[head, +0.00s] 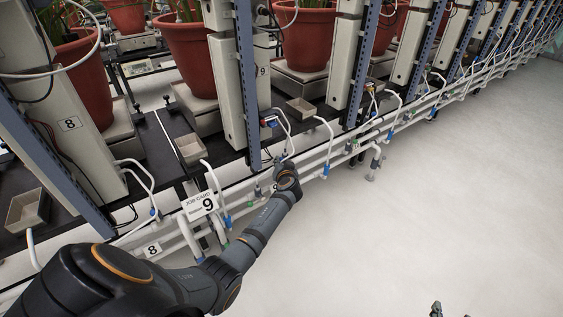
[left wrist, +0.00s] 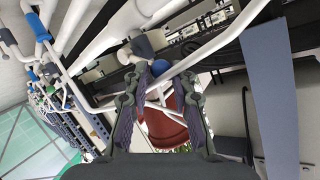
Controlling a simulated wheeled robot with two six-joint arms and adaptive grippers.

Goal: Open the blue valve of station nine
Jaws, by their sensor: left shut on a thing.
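My left gripper (head: 287,168) reaches in from the lower left to the white pipes beside station nine's post. In the left wrist view its two fingers (left wrist: 163,80) are closed around a round blue valve knob (left wrist: 160,67), which shows between the fingertips against a white pipe. In the head view the gripper mostly hides this knob.
White pipes (head: 330,157) with other blue and green fittings run along the bench front. A number 8 label (head: 153,249) marks the station at left. Terracotta pots (head: 190,55) stand on scales behind the posts. The pale floor (head: 420,220) at right is clear.

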